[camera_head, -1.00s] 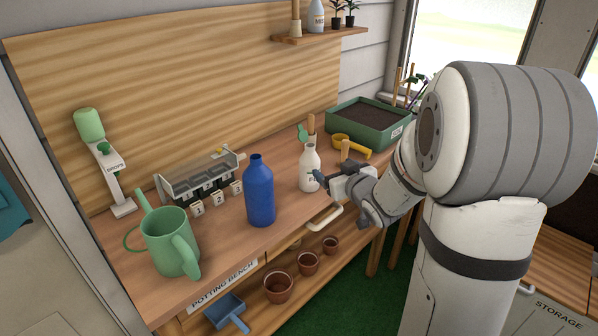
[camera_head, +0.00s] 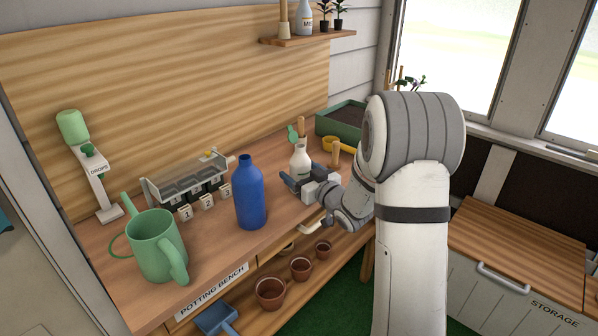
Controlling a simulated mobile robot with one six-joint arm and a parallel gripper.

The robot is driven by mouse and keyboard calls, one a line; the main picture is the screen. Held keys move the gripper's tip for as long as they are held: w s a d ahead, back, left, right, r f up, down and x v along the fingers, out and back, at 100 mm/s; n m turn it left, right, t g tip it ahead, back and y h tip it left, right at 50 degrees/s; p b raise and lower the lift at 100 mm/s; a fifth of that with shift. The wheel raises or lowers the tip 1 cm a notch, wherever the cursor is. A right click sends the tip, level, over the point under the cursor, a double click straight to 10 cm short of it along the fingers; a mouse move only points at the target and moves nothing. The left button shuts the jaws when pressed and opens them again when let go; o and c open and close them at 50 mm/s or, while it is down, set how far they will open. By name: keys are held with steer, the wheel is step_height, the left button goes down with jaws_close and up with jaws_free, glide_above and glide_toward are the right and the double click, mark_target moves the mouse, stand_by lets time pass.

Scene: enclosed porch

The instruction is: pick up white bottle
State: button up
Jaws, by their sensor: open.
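The white bottle (camera_head: 300,158) stands upright on the potting bench, right of the blue bottle (camera_head: 249,193). Its neck and shoulder show; its lower part is hidden behind my gripper. My gripper (camera_head: 291,182) is open at the bench's front side, in front of the white bottle and low beside it. One dark finger reaches left past the bottle's base. I cannot tell whether the bottle is between the fingers or touching them.
A green watering can (camera_head: 157,246) stands at the front left. A seed dispenser rack (camera_head: 187,182) and a drops stand (camera_head: 93,170) are behind it. The bench front between the watering can and blue bottle is clear.

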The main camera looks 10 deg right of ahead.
steer(key=shift+w, duration=0.1)
steer(key=c, duration=1.1)
